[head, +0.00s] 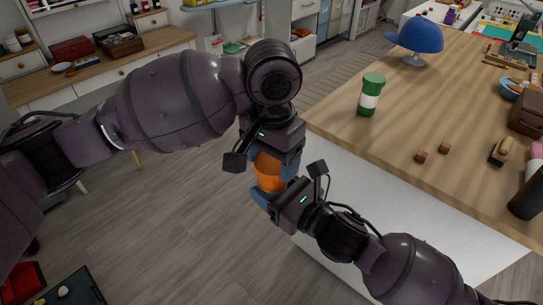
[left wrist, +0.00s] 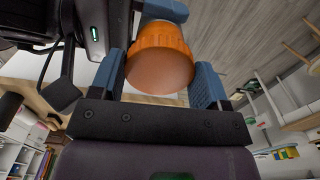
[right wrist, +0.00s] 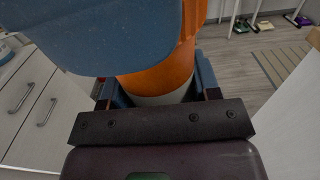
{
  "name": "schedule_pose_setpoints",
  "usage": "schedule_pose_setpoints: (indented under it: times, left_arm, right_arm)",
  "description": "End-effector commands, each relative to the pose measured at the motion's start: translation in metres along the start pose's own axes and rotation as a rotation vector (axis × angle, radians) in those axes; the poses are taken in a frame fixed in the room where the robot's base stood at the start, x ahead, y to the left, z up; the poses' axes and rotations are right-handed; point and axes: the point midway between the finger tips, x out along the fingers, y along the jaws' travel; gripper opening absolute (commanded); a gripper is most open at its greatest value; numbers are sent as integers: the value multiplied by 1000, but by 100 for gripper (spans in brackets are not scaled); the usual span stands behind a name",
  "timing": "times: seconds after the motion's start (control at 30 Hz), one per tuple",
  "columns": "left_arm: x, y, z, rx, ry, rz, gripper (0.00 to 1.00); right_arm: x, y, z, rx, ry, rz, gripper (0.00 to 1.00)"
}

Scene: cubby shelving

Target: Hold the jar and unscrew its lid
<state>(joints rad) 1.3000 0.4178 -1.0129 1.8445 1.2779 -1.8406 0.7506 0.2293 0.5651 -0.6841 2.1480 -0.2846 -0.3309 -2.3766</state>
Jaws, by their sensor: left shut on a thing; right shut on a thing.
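The orange jar (head: 268,180) is in the air between my two grippers, left of the counter's edge in the head view. My left gripper (head: 270,155) comes from above and is shut around its top end. In the left wrist view its blue fingers flank the ridged orange lid (left wrist: 160,62). My right gripper (head: 272,192) comes from the lower right and is shut around the jar lower down. In the right wrist view a pale band of the jar (right wrist: 165,98) shows between its fingers. A left finger hides part of the jar there. I cannot tell whether the lid is loose.
A wooden desk (head: 110,62) stands at the back left. Open floor lies below my arms.

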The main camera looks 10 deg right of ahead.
Motion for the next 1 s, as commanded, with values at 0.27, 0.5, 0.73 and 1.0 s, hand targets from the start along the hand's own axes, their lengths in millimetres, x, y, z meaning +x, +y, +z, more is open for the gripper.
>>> schedule_pose_setpoints:
  times: [0.27,0.5,0.73,1.0]
  left_arm:
    - [-1,-2,0,-416,4,-3,41]
    - [-1,-1,0,-778,3,-5,41]
    - [-1,0,0,-1130,1,-7,41]
    - [-1,1,0,-1478,2,-13,41]
  right_arm:
    - [-1,2,1,-1,-4,6,0]
    - [-1,1,0,-1,-2,3,0]
    - [-1,0,0,-1,-1,1,0]
    - [-1,-2,0,-1,1,-3,0]
